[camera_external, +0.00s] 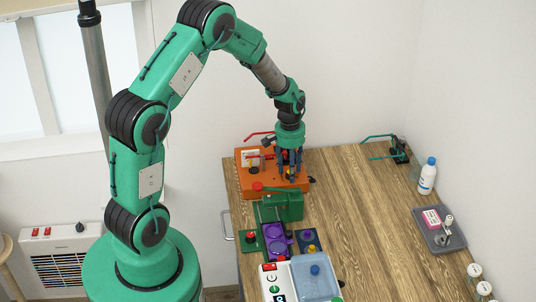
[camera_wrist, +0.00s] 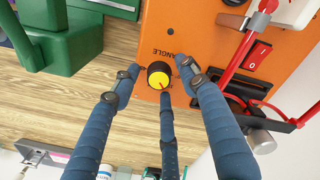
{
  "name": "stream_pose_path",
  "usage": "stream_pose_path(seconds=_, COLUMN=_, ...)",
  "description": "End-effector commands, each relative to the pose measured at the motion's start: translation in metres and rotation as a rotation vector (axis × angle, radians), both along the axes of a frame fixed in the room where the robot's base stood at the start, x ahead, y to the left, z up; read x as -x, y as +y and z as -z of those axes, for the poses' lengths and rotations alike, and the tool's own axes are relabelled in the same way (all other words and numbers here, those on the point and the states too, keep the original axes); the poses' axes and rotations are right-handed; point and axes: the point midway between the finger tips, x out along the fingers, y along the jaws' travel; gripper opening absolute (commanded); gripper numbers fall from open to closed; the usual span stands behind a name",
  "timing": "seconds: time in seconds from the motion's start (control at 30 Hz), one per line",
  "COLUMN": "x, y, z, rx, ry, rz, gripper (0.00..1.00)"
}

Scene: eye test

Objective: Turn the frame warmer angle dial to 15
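The orange frame warmer (camera_external: 246,184) stands at the table's far left end; its orange top (camera_wrist: 200,25) fills the upper right of the wrist view. The angle dial (camera_wrist: 159,76) is a black knob with a yellow top and a red mark towards the lower right. The word ANGLE is printed beside it, upside down; I cannot read a scale. My gripper (camera_external: 290,176) points down over the warmer. In the wrist view, the three blue fingers of my gripper (camera_wrist: 160,84) are spread around the dial, with gaps visible; the lower finger's tip is very close to it.
A red-and-white switch (camera_wrist: 257,56) and red rods (camera_wrist: 236,62) are beside the dial. A green block (camera_external: 284,206) stands in front of the warmer, with a purple device (camera_external: 275,240) nearer the camera. A bottle (camera_external: 427,178) and grey tray (camera_external: 440,237) are at right. The table's middle is clear.

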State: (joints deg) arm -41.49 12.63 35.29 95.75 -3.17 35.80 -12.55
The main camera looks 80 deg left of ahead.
Motion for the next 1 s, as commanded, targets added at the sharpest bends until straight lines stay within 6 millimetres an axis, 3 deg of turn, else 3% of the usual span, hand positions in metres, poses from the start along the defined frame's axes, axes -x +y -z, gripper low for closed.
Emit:
stream_pose_path(seconds=0.37, x=0.0, y=0.0, z=-0.014, rx=-0.001, ry=-0.001, rz=0.0, gripper=0.44)
stream_pose_path(seconds=1.0, x=0.003, y=0.002, z=-0.106, rx=-0.002, ry=-0.001, rz=0.0, gripper=0.44)
